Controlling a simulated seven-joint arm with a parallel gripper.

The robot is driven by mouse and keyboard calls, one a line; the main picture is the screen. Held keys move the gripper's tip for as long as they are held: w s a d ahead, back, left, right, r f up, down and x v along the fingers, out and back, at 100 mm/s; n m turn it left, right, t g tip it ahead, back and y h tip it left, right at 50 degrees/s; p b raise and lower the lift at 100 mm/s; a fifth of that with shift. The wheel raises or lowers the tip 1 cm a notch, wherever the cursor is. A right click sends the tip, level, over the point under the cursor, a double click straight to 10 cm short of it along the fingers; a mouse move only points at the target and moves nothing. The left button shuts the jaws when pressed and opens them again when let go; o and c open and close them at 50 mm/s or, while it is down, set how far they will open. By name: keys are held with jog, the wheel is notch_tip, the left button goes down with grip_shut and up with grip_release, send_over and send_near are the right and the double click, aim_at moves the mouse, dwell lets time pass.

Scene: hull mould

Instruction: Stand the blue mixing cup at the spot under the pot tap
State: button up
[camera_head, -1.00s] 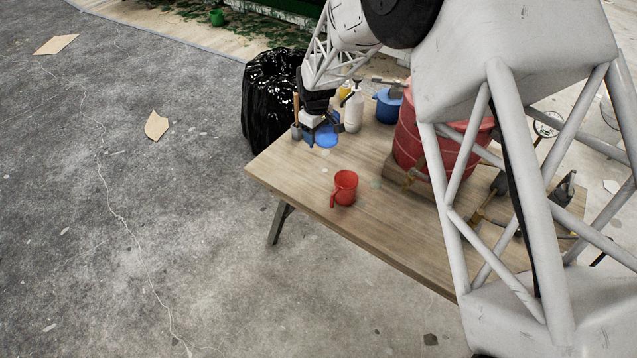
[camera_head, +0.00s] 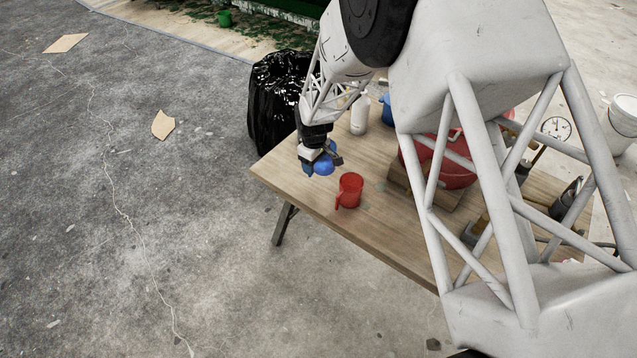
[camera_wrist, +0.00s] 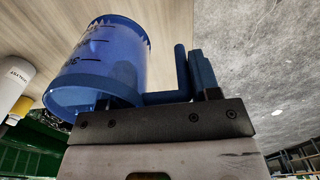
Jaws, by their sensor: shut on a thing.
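My gripper (camera_head: 322,157) is shut on the handle of the blue mixing cup (camera_head: 324,167), above the table's left end. In the wrist view the translucent blue cup (camera_wrist: 105,65) with dark measuring marks is left of the fingers (camera_wrist: 192,75), its handle between them. Its height above the table is hard to tell. The red pot (camera_head: 447,165) stands on a wooden block to the right, partly behind my arm. Its tap and the spot under it are not clearly visible now.
A red cup (camera_head: 350,188) stands on the wooden table (camera_head: 385,225) between the blue cup and the table's front edge. A white bottle (camera_head: 359,115) and a blue pot (camera_head: 387,108) stand behind. A black bag (camera_head: 272,105) is beyond the left end.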

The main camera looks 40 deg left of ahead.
jog(key=shift+f, duration=2.6)
jog(key=shift+f, duration=0.1)
jog(key=shift+f, duration=1.8)
jog(key=shift+f, duration=0.1)
jog(key=o, duration=0.9)
notch_tip(320, 180, up, 12)
jog(key=shift+r, duration=0.1)
